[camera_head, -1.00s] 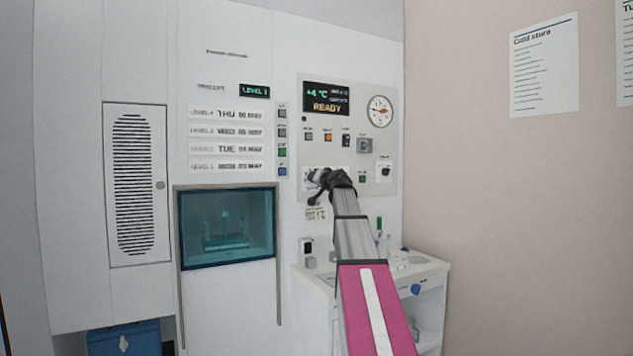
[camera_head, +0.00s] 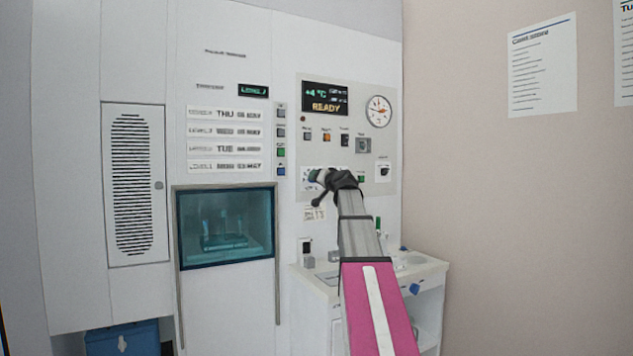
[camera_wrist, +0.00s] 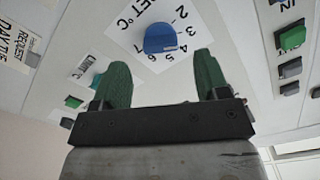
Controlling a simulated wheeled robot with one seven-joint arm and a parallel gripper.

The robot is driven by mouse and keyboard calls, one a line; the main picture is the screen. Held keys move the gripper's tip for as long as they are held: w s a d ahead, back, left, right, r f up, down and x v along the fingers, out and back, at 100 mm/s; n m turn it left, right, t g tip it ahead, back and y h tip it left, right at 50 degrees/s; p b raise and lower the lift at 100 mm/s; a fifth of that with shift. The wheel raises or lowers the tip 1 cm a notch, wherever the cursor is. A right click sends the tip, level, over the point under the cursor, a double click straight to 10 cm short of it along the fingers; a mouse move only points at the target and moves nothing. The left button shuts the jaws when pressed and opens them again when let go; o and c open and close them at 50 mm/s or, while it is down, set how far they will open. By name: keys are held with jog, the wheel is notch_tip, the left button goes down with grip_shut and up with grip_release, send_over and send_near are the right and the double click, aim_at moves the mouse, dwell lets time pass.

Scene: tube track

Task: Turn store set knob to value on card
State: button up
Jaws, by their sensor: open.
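The set knob (camera_wrist: 160,39) is a round blue dial on a white scale plate (camera_wrist: 133,42) reading "SET °C", with numbers from 2 to 6 around it. In the wrist view, the knob is ahead of my gripper (camera_wrist: 162,80), whose two green fingers are spread apart with nothing between them. The fingertips appear short of the knob. In the head view, my gripper (camera_head: 324,184) is at the lower left of the control panel, partly hiding the scale. A small paper label (camera_head: 315,214) below has unreadable print. The knob's exact setting is too small to tell.
The panel display (camera_head: 325,97) shows +4 °C and READY. A round gauge (camera_head: 379,111) and small switches are above. In the wrist view, a teal knob (camera_wrist: 97,80) and green buttons (camera_wrist: 292,38) flank the scale. A white counter (camera_head: 420,268) is below right.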

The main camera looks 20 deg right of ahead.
jog(key=s+d, duration=0.1)
jog(key=s, duration=0.5)
jog(key=shift+s, duration=0.4)
jog(key=shift+d, duration=0.1)
